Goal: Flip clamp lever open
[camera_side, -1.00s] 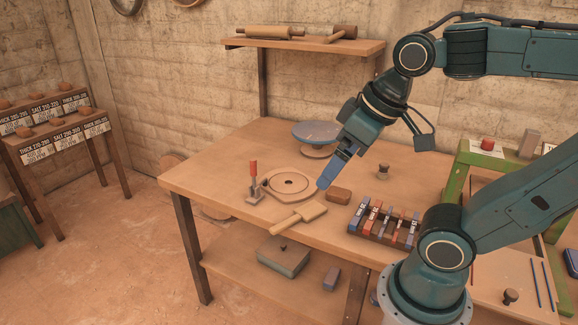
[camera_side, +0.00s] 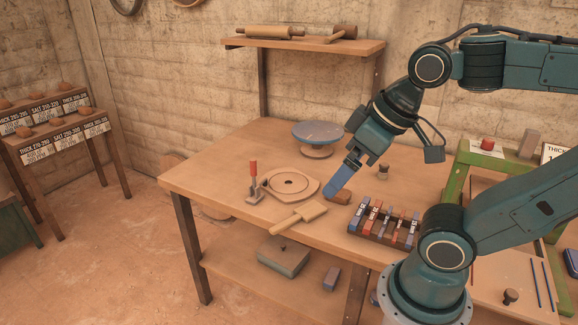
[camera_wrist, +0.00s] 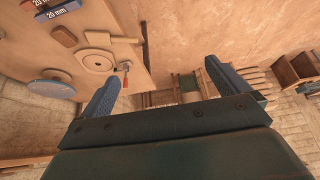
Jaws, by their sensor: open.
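The clamp lever with its red handle (camera_side: 253,168) stands upright on a small metal base at the left of the table, beside the round wooden press plate (camera_side: 289,184). In the wrist view the red lever (camera_wrist: 125,79) shows just right of the plate, near my left finger. My gripper (camera_side: 334,192) is to the right of the plate, above the table, with its blue fingers pointing down and left. It is apart from the lever. In the wrist view my gripper (camera_wrist: 160,84) has its two fingers wide apart with nothing between them.
A wooden paddle (camera_side: 300,217) lies in front of the plate. A brown block (camera_side: 341,197) is by my fingertips. A rack of coloured bars (camera_side: 384,224) stands at the right. A blue round turntable (camera_side: 318,132) is behind. The table's left end is clear.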

